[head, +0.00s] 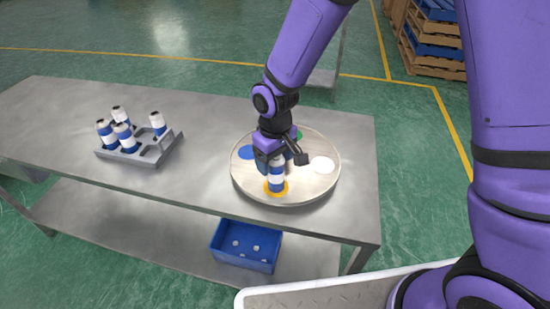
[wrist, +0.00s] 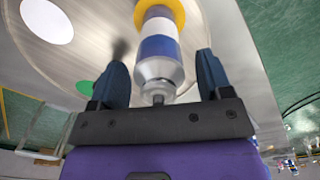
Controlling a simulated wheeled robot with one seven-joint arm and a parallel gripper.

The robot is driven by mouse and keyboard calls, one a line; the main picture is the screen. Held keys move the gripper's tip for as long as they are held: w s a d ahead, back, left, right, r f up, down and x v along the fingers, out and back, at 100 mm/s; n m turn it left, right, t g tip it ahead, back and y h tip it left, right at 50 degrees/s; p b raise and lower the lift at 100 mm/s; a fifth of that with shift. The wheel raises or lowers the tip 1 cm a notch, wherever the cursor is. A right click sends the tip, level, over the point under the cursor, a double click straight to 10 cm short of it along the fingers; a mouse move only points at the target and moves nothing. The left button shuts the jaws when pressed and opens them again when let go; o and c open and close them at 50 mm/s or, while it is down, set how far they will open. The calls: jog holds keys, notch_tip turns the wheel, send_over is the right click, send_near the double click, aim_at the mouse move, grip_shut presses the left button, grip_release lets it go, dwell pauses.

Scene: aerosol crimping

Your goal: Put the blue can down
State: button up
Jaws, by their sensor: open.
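The blue can (head: 277,182), white with blue bands, stands upright on the orange spot (head: 284,191) of the round plate (head: 242,183) in the head view. In the wrist view the can (wrist: 159,47) lies between the two dark fingers, its narrow silver top toward the palm. My gripper (head: 270,161) is at the upper part of the can from behind. In the wrist view my gripper (wrist: 161,72) is open, with gaps between the fingers and the can. Part of the can's top is hidden in the head view.
The plate also has blue (head: 247,153), white (head: 322,165) and green spots. A grey rack (head: 150,154) with several blue-and-white cans stands left on the metal table (head: 203,112). A blue bin (head: 231,257) sits on the lower shelf. The table between rack and plate is clear.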

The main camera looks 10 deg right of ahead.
jog(key=shift+r, duration=0.1)
notch_tip(320, 180, up, 12)
jog(key=shift+r, duration=0.1)
jog(key=s+d+r+m+t, duration=0.1)
jog(key=s+d+r+m, duration=0.15)
jog(key=d+r, duration=0.5)
jog(key=s+d+r+m+t, duration=0.1)
jog(key=s+d+r+t, duration=0.1)
jog(key=s+d+r, duration=0.35)
jog(key=s+d+r+m+t, duration=0.2)
jog(key=s+d+r+m, duration=0.1)
jog(key=s+d, duration=0.8)
jog(key=shift+d+r+m, duration=0.35)
jog(key=shift+d+r, duration=0.05)
jog(key=shift+r, duration=0.4)
jog(key=shift+w, duration=0.1)
